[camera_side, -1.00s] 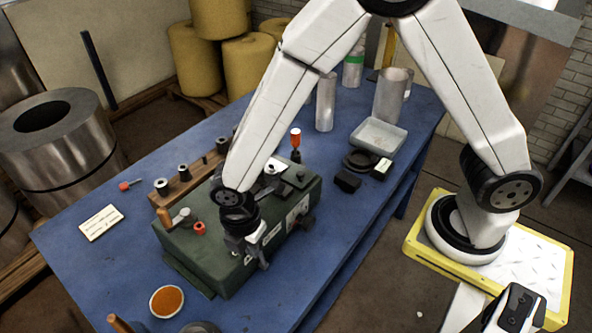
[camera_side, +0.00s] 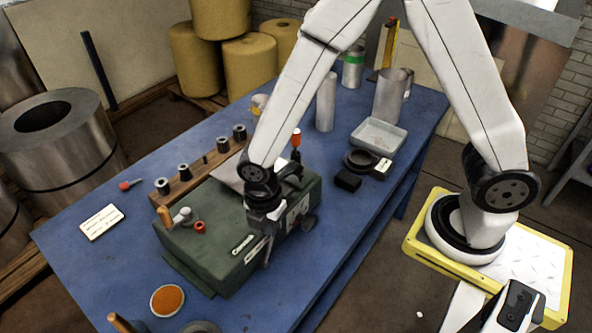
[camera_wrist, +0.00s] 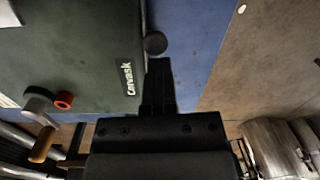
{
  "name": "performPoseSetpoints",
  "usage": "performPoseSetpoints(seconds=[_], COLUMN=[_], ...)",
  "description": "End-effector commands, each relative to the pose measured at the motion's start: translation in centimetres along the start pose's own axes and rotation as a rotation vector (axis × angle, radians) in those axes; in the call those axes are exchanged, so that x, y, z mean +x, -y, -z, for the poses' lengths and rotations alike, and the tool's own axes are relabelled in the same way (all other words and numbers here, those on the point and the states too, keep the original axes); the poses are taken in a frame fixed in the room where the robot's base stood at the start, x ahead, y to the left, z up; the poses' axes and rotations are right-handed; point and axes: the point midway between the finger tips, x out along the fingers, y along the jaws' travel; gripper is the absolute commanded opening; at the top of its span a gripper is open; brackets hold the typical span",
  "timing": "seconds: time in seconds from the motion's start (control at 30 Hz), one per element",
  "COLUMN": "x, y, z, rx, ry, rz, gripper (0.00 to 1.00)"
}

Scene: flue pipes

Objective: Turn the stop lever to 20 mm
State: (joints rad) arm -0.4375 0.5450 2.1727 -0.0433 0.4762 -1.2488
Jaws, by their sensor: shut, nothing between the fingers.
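The green bench machine (camera_side: 205,252) stands on the blue table, with lettering and a pale label on its front face. A dark round knob (camera_side: 308,223) sticks out at its front right; a dark round knob (camera_wrist: 155,43) also shows just beyond my fingertips in the wrist view. I cannot tell for sure which part is the stop lever, and no 20 mm mark is readable. My gripper (camera_side: 267,260) is shut and empty, pointing down beside the front face. In the wrist view its fingers (camera_wrist: 160,65) are together by the machine's edge.
A crank with a wooden handle (camera_side: 165,217) and a red knob (camera_side: 200,227) are at the machine's left. A wooden rack (camera_side: 184,183) with dark rollers stands behind. A grey tray (camera_side: 378,135) and a black block (camera_side: 347,181) lie to the right.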

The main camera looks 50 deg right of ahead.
Motion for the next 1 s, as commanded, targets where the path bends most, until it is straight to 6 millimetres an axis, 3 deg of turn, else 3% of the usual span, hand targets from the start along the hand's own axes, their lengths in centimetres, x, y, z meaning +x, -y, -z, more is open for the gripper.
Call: performPoseSetpoints(seconds=[0.03, 0.53, 1.0], x=[0.7, 0.5, -1.7], y=[0.7, 0.7, 0.4], z=[-1.4, -1.1, 3.2], rx=[0.010, 0.009, -0.001], ry=[0.018, 0.018, 0.006], rz=[0.029, 0.029, 0.005], gripper=[0.00, 0.00, 0.00])
